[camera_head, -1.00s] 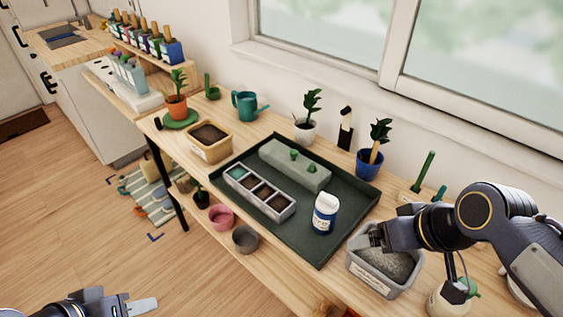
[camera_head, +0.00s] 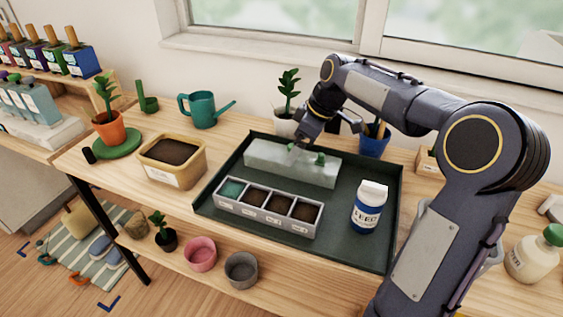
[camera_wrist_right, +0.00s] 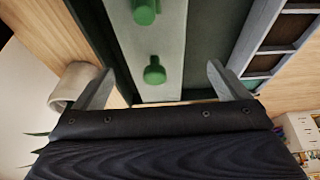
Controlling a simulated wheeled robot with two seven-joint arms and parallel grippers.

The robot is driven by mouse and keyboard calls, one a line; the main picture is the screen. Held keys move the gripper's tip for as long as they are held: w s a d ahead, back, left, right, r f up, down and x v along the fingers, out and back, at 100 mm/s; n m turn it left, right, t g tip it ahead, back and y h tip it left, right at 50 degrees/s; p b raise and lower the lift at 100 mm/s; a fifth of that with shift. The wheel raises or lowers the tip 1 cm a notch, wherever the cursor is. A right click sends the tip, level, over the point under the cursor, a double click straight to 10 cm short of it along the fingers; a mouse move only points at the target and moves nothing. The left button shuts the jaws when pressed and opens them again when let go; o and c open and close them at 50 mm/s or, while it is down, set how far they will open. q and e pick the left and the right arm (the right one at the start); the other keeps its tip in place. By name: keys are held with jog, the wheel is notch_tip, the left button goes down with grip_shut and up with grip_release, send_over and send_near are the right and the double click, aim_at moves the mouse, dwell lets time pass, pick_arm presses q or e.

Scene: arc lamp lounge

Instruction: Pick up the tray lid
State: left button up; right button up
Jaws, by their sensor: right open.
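The tray lid (camera_head: 272,163) is a long pale grey piece with two green knobs. It lies along the back of the dark green tray (camera_head: 352,248), behind the grey seed tray (camera_head: 250,221) with its several cells. In the right wrist view, the lid (camera_wrist_right: 125,62) and both knobs lie ahead of my right gripper (camera_wrist_right: 162,82), whose fingers are apart with nothing clasped between them. In the head view my right gripper (camera_head: 318,137) is over the lid's back right part, near a knob. My left gripper is out of view.
A blue-and-white bottle (camera_head: 369,208) stands on the tray's right side. A tan soil tub (camera_head: 172,160) and teal watering can (camera_head: 203,110) stand to the left. A white potted plant (camera_head: 287,124) and blue pot (camera_head: 373,143) are close behind my right gripper.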

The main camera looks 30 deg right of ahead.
jog(key=x, duration=0.4)
jog(key=b+x, duration=0.1)
jog(key=x, duration=0.1)
jog(key=shift+w+d+f, duration=0.2)
jog(key=shift+d+f, duration=0.05)
jog(key=shift+f, duration=0.05)
jog(key=c, duration=1.1)
